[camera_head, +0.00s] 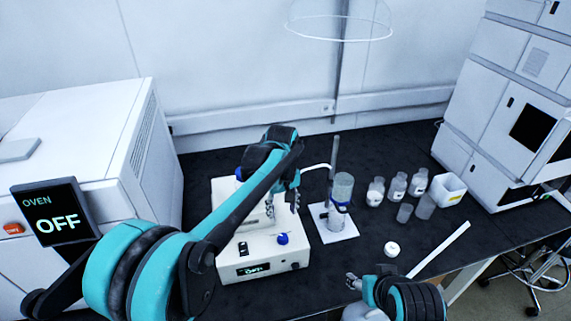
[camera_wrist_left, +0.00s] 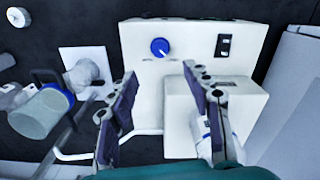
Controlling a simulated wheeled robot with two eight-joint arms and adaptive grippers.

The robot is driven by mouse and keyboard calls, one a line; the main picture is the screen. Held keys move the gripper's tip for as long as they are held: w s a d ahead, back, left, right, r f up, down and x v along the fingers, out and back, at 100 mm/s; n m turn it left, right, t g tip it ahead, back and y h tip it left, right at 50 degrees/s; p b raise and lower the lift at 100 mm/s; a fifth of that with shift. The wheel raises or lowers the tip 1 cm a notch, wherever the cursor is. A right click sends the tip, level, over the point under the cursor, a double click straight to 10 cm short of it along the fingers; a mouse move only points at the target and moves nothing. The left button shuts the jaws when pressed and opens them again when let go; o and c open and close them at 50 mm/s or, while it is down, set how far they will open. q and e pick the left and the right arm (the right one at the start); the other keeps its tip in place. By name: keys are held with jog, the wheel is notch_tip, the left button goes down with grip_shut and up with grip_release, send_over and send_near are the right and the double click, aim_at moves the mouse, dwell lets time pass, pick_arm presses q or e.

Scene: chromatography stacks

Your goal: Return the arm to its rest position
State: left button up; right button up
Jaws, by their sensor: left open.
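My left arm reaches in from the left over a white boxy instrument (camera_head: 260,262) with a blue knob (camera_head: 283,238) and a small display. My left gripper (camera_head: 283,203) hangs open above this instrument, close to the glass vessel on its stand. In the left wrist view the two fingers of the left gripper (camera_wrist_left: 160,85) are spread wide with nothing between them, and the instrument (camera_wrist_left: 145,68) and its knob (camera_wrist_left: 160,47) lie beyond. My right gripper (camera_head: 354,281) shows low in the head view, near the table's front edge; its jaw state is unclear.
A clamped glass vessel (camera_head: 343,188) stands on a white base (camera_head: 333,230) right of the instrument. Several bottles, a white box (camera_head: 447,189) and a round cap (camera_head: 391,249) lie further right. An oven (camera_head: 95,140) flanks the left; a chromatography stack (camera_head: 505,110) stands right.

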pick_arm(q)
jog(key=s+a+r+m+t, duration=0.25)
jog(key=s+a+r, duration=0.25)
jog(key=s+a, duration=0.35)
jog(key=s+a+f+m+t, duration=0.1)
jog(key=s+a+f+t, duration=0.1)
jog(key=s, duration=0.4)
jog(key=s+a+f+m+t, duration=0.2)
jog(key=s+a, duration=0.2)
jog(key=s, duration=0.3)
jog(key=shift+a+f+t+b, duration=0.25)
jog(key=shift+f+t+b, duration=0.1)
jog(key=shift+b, duration=0.05)
